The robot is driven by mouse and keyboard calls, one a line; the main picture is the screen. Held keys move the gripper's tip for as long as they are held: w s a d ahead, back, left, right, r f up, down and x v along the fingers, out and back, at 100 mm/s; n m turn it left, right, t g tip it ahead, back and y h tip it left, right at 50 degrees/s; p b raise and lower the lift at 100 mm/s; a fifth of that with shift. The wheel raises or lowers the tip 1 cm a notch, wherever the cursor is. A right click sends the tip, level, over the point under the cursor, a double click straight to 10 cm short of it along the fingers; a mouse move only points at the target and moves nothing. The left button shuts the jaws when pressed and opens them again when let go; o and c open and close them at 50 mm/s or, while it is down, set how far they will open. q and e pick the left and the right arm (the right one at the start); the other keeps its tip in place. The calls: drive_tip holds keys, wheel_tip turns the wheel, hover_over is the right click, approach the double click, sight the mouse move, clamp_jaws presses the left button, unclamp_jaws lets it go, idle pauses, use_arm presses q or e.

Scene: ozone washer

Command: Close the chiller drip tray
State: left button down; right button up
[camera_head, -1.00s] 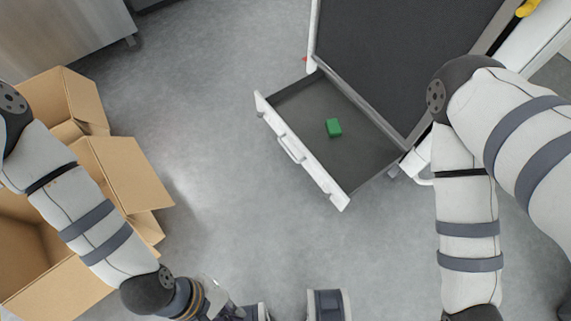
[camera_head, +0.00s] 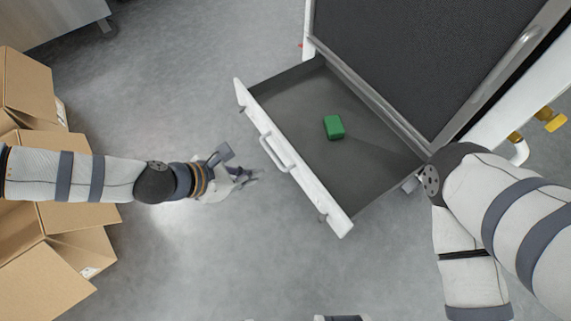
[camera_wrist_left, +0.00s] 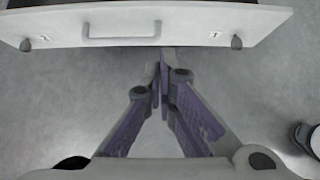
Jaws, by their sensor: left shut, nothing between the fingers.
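The chiller drip tray (camera_head: 375,165) is a grey drawer pulled out from the machine, with a white front panel (camera_head: 310,187) and a bar handle (camera_head: 277,150). A green block (camera_head: 334,127) lies on its floor. My left gripper (camera_head: 257,174) is just left of the handle, in front of the panel and apart from it. In the left wrist view its fingertips (camera_wrist_left: 163,55) are together and empty, pointing toward the panel (camera_wrist_left: 215,27) below the handle (camera_wrist_left: 121,37). My right gripper is out of the head view; only my right arm shows.
The chiller body (camera_head: 420,60) with a dark panel stands behind the tray. Open cardboard boxes (camera_head: 65,245) stand at the left, under my left arm. A metal cabinet (camera_head: 45,25) is at the top left. The floor (camera_head: 225,260) in front of the tray is clear.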

sight(296, 166)
use_arm(q)
drive_tip(key=shift+w+d+f+b, duration=0.5)
drive_tip(key=shift+w+d+f, duration=0.3)
drive_tip(key=shift+d, duration=0.5)
drive_tip(key=shift+w+d+f+b, duration=0.6)
drive_tip(key=shift+d+f, duration=0.25)
drive_tip(key=shift+d, duration=0.4)
drive_tip(key=shift+w+d+f+b, duration=0.45)
drive_tip(key=shift+w+d+f, duration=0.35)
drive_tip(key=shift+d, duration=0.5)
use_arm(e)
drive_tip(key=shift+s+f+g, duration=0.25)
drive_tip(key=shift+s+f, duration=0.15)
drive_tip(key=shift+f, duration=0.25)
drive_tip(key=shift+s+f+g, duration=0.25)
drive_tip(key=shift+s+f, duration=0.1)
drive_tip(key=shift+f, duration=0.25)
